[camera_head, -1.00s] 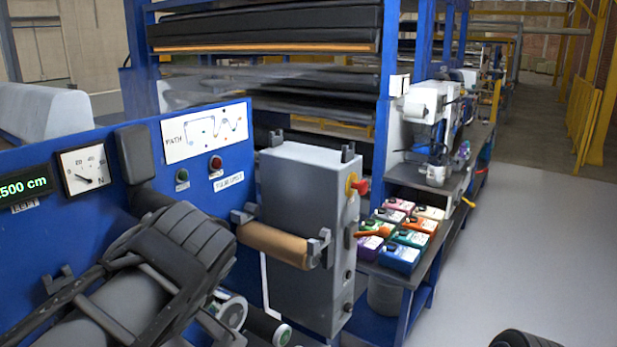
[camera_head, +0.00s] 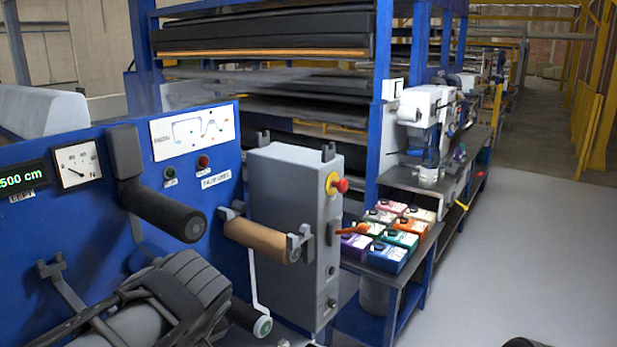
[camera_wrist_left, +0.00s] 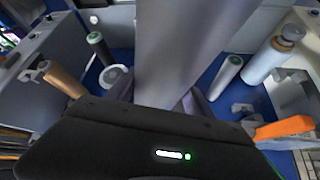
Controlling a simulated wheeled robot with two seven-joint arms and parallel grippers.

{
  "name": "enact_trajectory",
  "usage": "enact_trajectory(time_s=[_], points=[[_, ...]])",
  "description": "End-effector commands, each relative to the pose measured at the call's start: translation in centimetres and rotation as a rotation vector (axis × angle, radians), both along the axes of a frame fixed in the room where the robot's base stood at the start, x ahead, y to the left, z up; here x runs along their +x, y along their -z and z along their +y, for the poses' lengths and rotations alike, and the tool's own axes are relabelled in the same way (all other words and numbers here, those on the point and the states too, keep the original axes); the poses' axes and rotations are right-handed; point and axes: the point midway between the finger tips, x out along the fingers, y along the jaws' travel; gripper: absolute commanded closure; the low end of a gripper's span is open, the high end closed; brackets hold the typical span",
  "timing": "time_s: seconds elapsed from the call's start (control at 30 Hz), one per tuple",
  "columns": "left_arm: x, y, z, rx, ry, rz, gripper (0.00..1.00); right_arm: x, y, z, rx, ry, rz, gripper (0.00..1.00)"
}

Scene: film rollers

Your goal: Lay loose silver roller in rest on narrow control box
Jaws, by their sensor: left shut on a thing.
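My left gripper (camera_wrist_left: 172,100) is shut on a wide, smooth grey piece, which appears to be the silver roller (camera_wrist_left: 188,45); it extends up and out of the left wrist view. In the head view my left arm's dark wrist (camera_head: 185,290) is at the lower left, and I cannot make out the fingers or the held roller.
A copper roller (camera_head: 258,238) sits in brackets beside the box. A black roller (camera_head: 165,212) sticks out of the blue panel (camera_head: 105,160). A red knob (camera_head: 341,185) juts from the box's right side. Coloured boxes (camera_head: 392,255) stand on a bench to the right.

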Motion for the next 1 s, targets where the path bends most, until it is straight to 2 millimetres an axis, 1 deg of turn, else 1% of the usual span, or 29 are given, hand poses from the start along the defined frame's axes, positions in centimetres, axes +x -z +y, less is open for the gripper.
enact_trajectory(time_s=[0.03, 0.17, 0.43, 0.63, 0.67, 0.8, 0.87, 1.0], points=[[0.7, 1.1, 0.0, -0.001, 0.043, 0.004, 1.0, 0.0, 0.0, 0.0, 0.0, 0.001, 0.0, 0.64], [2.8, 4.0, -0.2, -0.004, 0.176, 0.005, 1.0, 0.0, 0.0, 0.0, -0.001, 0.001, 0.0, 0.64], [8.1, 11.0, -0.6, -0.007, 0.497, 0.005, 1.0, 0.0, 0.0, 0.0, 0.0, 0.001, 0.0, 0.64], [11.3, 14.7, -0.8, -0.006, 0.68, 0.0, 1.0, 0.0, 0.0, 0.0, 0.0, 0.001, 0.0, 0.64], [11.6, 15.3, -0.8, -0.005, 0.705, 0.002, 1.0, 0.0, 0.0, 0.0, 0.0, 0.001, 0.0, 0.64], [11.7, 15.1, -0.6, 0.001, 0.704, -0.001, 1.0, 0.0, 0.0, 0.0, 0.0, 0.001, 0.0, 0.64], [11.7, 16.9, -0.7, 0.002, 0.706, -0.002, 1.0, 0.0, 1.7, 0.1, 0.001, 0.0, -0.003, 0.64], [11.7, 18.6, -0.7, 0.002, 0.705, -0.003, 1.0, 0.1, 3.4, 0.3, 0.006, 0.0, -0.012, 0.64]])
